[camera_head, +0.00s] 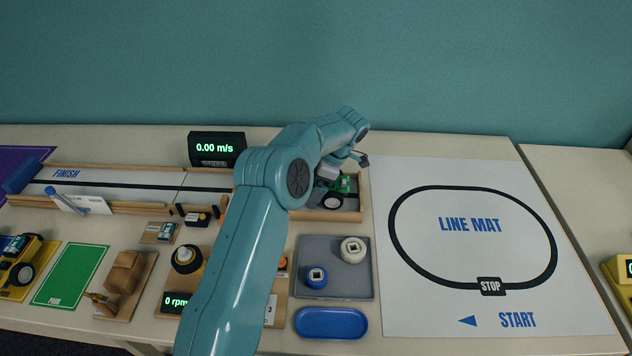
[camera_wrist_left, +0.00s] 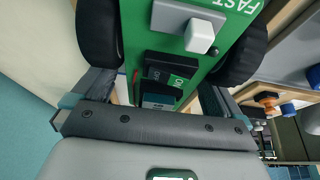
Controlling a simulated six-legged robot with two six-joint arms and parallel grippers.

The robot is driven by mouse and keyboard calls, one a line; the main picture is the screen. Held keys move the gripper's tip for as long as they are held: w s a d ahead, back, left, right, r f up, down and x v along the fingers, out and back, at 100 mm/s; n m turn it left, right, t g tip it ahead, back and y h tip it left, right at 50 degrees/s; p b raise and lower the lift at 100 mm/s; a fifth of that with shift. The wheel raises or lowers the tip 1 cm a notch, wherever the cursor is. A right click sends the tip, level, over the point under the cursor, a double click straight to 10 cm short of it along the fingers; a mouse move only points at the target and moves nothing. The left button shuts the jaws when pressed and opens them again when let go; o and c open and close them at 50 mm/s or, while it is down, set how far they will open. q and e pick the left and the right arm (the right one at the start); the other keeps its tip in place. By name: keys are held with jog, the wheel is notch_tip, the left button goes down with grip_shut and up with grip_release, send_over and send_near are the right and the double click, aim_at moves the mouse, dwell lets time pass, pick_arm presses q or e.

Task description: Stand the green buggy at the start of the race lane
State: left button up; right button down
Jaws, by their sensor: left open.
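The green buggy (camera_head: 346,184) stands upright on its black wheels at the right end of the race lane (camera_head: 130,186), the end opposite the FINISH mark. My left gripper (camera_head: 341,170) is open at the buggy, and my forearm and wrist hide part of the buggy and lane. In the left wrist view the buggy's green deck (camera_wrist_left: 215,70), marked FAST, lies between the spread fingers, with a wheel to either side. I cannot tell whether the fingers touch it. My right gripper is not in view.
A speed display (camera_head: 216,148) reading 0.00 m/s stands behind the lane. A line mat (camera_head: 430,300) lies to the right. A grey tray (camera_head: 335,285) with two round pieces and a blue dish (camera_head: 331,322) are in front. A yellow buggy (camera_head: 22,262) stands at the left.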

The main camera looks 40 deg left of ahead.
pick_arm(q)
jog(key=p+v, duration=0.1)
jog(key=v, duration=0.7)
jog(key=shift+r, duration=0.1)
jog(key=p+v, duration=0.5)
jog(key=v, duration=0.3)
jog(key=shift+r, duration=0.15)
jog(key=shift+s, duration=0.1)
